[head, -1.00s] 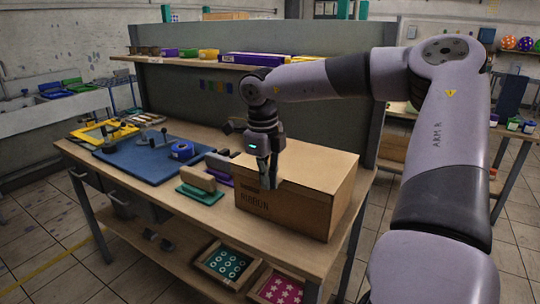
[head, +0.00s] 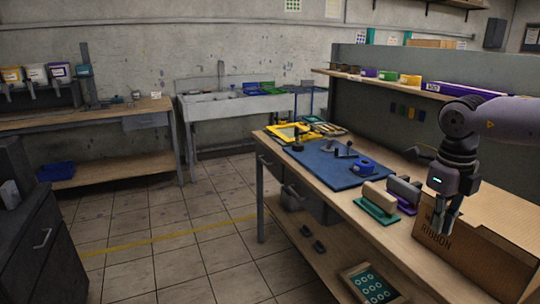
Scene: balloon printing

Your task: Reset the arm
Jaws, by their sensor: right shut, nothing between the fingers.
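My right arm comes in from the right edge of the head view. Its gripper (head: 443,220) points down, shut and empty, in front of the open-looking cardboard ribbon box (head: 478,262) at the right end of the workbench (head: 345,225). The fingertips overlap the box's near left wall in the picture; I cannot tell whether they touch it. My left gripper is not in view.
Left of the box are a green-based stamp (head: 378,205) and a purple-based one (head: 405,195). A blue mat (head: 325,170) holds a blue tape roll (head: 364,166). A shelf (head: 400,85) runs above. A sink (head: 215,105) stands behind. The tiled floor at left is clear.

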